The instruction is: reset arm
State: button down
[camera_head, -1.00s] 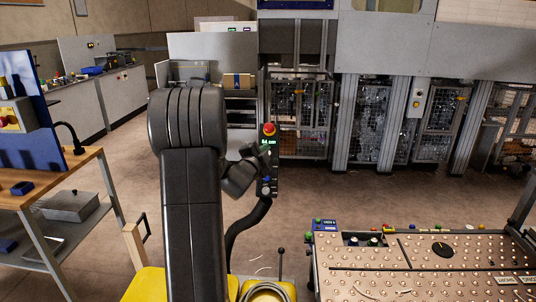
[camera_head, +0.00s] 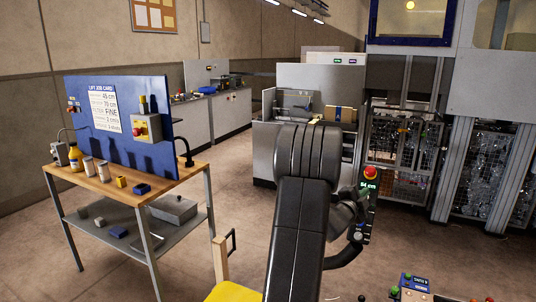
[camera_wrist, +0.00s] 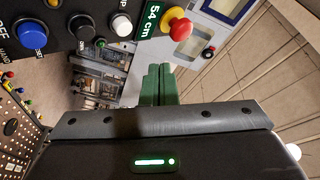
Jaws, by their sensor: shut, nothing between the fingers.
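My gripper (camera_wrist: 158,72) shows in the wrist view as two green fingers pressed together, with nothing between them. My dark arm (camera_head: 300,200) stands folded up in the middle of the head view. A control panel with a red mushroom button (camera_wrist: 178,28) and a "54 cm" display is close by at the top of the wrist view. The same red button (camera_head: 371,173) shows just right of my arm in the head view.
A wooden-topped workbench (camera_head: 128,190) with a blue job-card board (camera_head: 125,120) stands at left. A grey machine (camera_head: 262,150) and mesh-fronted cages (camera_head: 480,165) stand behind. Part of a perforated table (camera_wrist: 20,125) shows at the wrist view's left edge.

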jog(key=s+r, duration=0.1)
jog(key=s+a+r, duration=0.1)
jog(key=s, duration=0.1)
jog(key=shift+a+r, duration=0.25)
jog(key=shift+r, duration=0.15)
jog(key=shift+f, duration=0.1)
